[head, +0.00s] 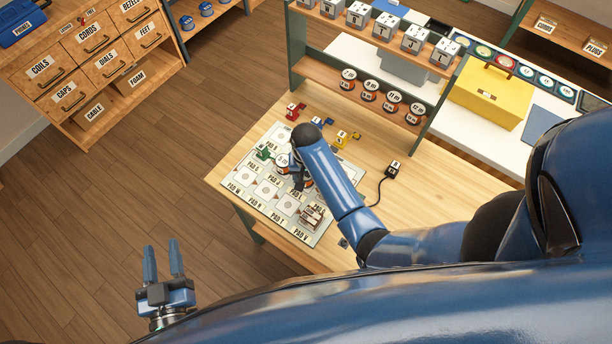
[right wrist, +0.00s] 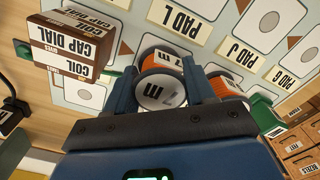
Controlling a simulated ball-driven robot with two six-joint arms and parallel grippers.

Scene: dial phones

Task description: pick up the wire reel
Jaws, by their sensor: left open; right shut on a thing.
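The wire reel (right wrist: 161,93) has a white end face with black lettering and an orange wound body. In the right wrist view it sits between the two fingers of my right gripper (right wrist: 158,74), which is shut on it. Whether it is clear of the board cannot be told. In the head view my right gripper (head: 297,181) is over the pad board (head: 240,196), and my arm hides most of the held reel. A second orange reel (right wrist: 228,84) lies just outside the right finger. My left gripper (head: 162,262) is open and empty over the floor, left of the table.
A brown labelled block (right wrist: 80,42) stands on the board, left of my right gripper; it also shows in the head view (head: 312,215). Green (head: 263,152), red (head: 294,111) and yellow (head: 341,137) pieces lie around. Several reels stand on the shelf (head: 325,75) behind. A corded black block (head: 392,170) lies right.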

